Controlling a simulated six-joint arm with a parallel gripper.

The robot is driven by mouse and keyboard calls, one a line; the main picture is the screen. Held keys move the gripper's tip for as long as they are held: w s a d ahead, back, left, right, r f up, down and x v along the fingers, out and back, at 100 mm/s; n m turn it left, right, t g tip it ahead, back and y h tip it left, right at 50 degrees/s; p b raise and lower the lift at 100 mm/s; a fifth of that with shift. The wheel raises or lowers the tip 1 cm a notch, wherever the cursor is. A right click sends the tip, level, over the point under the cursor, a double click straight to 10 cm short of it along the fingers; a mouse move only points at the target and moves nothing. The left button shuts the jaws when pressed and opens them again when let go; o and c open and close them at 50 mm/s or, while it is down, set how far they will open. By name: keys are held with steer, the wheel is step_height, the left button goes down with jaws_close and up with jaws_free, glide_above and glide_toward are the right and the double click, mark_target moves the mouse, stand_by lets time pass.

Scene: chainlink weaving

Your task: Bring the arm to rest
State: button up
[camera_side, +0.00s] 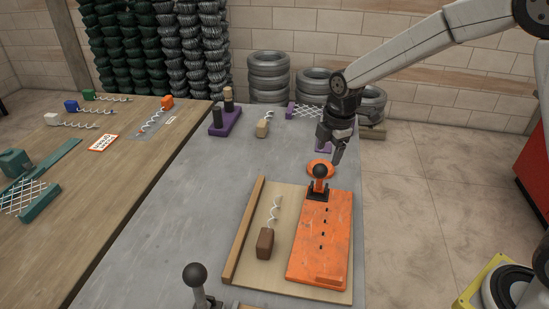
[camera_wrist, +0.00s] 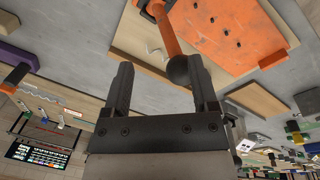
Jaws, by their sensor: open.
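My gripper (camera_side: 337,155) is open and empty, held above the far end of the grey work table. Its two dark fingers also show spread apart in the wrist view (camera_wrist: 163,92). A black ball knob on an orange lever (camera_side: 320,171) stands just below and left of the gripper in the side view. In the wrist view the knob (camera_wrist: 181,71) appears beyond the gap between the fingers; whether it touches them I cannot tell. The orange plate (camera_side: 322,240) with several small dark pegs or holes lies on a light wooden board (camera_side: 262,207).
A wire spiral with a brown block (camera_side: 265,243) lies on the board. Another lever with a black knob (camera_side: 196,275) stands at the front. A purple stand (camera_side: 226,121) and a tan-handled spiral (camera_side: 262,128) lie at the back. The table's left middle is clear.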

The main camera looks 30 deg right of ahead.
steer(key=s+d+f+m, duration=0.1)
steer(key=s+m, duration=0.7)
steer(key=s, duration=0.1)
steer(key=s+f+m+t, duration=0.1)
steer(key=s+m, duration=0.7)
steer(key=s, duration=0.1)
steer(key=shift+d+f+m, duration=0.25)
steer(key=shift+d+m, duration=0.05)
steer(key=shift+d, duration=0.05)
stand_by(0.8)
